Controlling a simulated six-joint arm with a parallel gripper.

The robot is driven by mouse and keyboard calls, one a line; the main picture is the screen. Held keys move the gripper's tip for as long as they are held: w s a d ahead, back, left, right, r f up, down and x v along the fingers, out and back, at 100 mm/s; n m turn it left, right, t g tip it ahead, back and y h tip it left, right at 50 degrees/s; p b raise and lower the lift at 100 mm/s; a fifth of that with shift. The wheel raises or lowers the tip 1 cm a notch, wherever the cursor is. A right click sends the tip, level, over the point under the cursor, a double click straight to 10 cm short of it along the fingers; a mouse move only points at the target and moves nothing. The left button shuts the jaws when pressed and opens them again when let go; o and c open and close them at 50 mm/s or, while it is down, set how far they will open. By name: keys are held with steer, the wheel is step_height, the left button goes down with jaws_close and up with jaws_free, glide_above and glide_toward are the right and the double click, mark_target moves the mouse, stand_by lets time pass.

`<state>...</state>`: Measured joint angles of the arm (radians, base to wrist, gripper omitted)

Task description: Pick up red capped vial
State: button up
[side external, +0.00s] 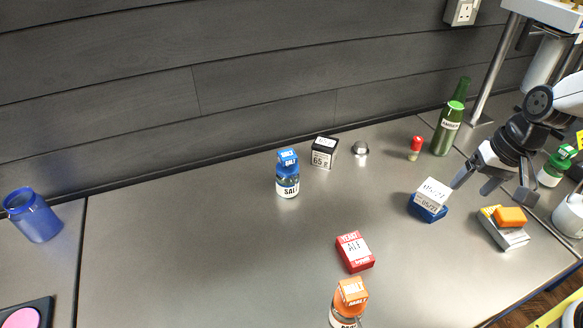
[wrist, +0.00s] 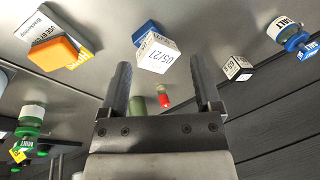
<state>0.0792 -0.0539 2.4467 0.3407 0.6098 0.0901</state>
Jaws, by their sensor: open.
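The red capped vial (side external: 415,148) is a small clear vial with a pale filling and a red cap. It stands upright on the metal counter near the wall, just left of the green bottle (side external: 449,122). In the wrist view the vial (wrist: 163,97) shows between my gripper's fingers, beyond the palm, with the green bottle (wrist: 137,104) beside it. My gripper (side external: 492,188) is open and empty, in front of and to the right of the vial, apart from it. The gripper also shows at the bottom of the wrist view (wrist: 162,85).
A white box on a blue one (side external: 430,200) stands close to my gripper's left.

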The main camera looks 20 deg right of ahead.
steer(key=w+m+y, duration=0.1)
steer(key=w+m, duration=0.1)
steer(key=m, duration=0.1)
steer(key=m+t+y, duration=0.2)
steer(key=m+t, duration=0.8)
steer(key=m, duration=1.4)
glide_above(421, 145)
steer(key=s+d, duration=0.2)
steer(key=s, duration=0.2)
step_height(421, 145, down, 9)
steer(key=shift+r, duration=0.1)
steer(key=shift+f, duration=0.65)
steer(key=shift+x, duration=1.35)
steer(key=shift+w, duration=0.1)
steer(key=shift+x, duration=2.5)
steer(key=shift+r, duration=0.1)
